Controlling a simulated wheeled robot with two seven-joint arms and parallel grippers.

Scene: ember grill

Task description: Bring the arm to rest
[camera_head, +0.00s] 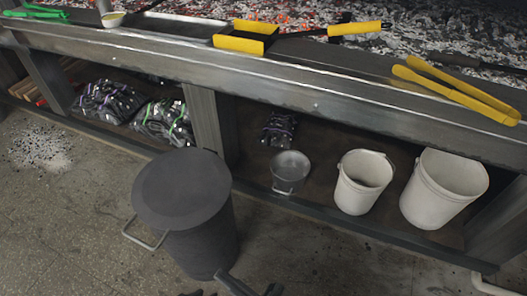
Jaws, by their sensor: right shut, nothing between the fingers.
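My right gripper (230,280) shows only in part at the bottom edge, dark and low in front of the dark cylinder. Its fingers are shut with nothing between them. It is well below and apart from the grill ledge. The rest of its arm is mostly out of the picture. My left gripper is not in view.
A dark lidded cylinder (182,190) with a side handle stands on the floor. Buckets (362,185) and a pot (290,168) stand below. Right-hand floor is clear.

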